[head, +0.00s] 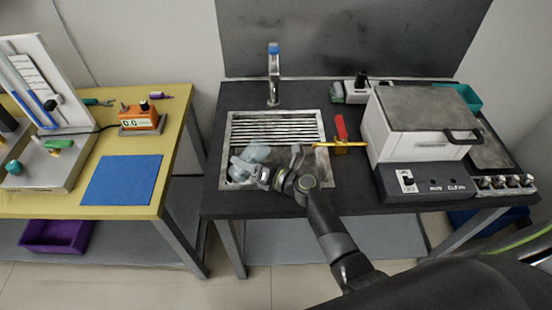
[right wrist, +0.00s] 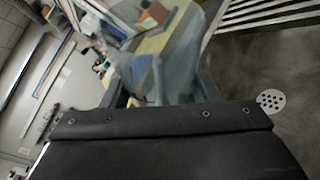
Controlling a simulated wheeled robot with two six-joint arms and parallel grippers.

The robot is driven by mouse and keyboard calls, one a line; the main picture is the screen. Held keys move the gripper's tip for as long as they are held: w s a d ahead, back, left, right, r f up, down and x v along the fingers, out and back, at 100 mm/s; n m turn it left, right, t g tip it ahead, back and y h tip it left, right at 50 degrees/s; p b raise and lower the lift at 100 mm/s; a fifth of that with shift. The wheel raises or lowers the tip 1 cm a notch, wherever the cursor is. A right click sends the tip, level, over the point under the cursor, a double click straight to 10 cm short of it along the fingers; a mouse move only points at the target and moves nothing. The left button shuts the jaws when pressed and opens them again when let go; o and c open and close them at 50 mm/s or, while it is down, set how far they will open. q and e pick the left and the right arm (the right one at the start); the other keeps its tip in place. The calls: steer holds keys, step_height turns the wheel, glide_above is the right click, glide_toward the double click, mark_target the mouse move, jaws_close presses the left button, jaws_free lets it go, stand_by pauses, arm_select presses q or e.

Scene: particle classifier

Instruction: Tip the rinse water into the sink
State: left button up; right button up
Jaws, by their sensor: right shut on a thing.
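The sink (head: 322,172) is a metal basin set in the dark counter, with a slatted rack over its back part. My right gripper (head: 264,174) is over the front left of the sink, shut on a translucent bluish container (head: 250,157). The container looks tilted, with one end toward the left. In the right wrist view the container (right wrist: 178,62) stands beyond the dark gripper body, and the round drain (right wrist: 271,100) shows at the right. I cannot make out the water or how much is inside. My left gripper is not in view.
A faucet (head: 273,75) stands behind the sink. A yellow table (head: 186,128) with a blue mat (head: 123,180) stands to the left across a gap.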

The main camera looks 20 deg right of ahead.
steer(key=shift+a+r+n+g+h+p, duration=0.2)
steer(key=shift+r+n+h+p, duration=0.3)
steer(key=shift+p, duration=0.8)
steer(key=shift+a+r+n+g+h+p, duration=0.1)
steer(key=shift+a+r+n+g+p, duration=0.15)
steer(key=shift+n+p, duration=0.75)
steer(key=shift+s+a+p, duration=0.1)
steer(key=shift+p, duration=0.55)
steer(key=shift+s+a+f+n+h+p, duration=0.1)
steer(key=shift+a+f+n+h+p, duration=0.2)
steer(key=shift+h, duration=0.2)
steer(key=p, duration=0.1)
steer(key=n+h+p, duration=0.1)
steer(key=p, duration=0.1)
steer(key=shift+a+r+n+g, duration=0.25)
steer(key=shift+a+n, duration=0.05)
steer(key=shift+a, duration=0.05)
steer(key=shift+s+a+f+n+h+p, duration=0.1)
steer(key=shift+a+f+n+h+p, duration=0.15)
steer(key=shift+f+n+h+p, duration=0.4)
steer(key=shift+r, duration=0.1)
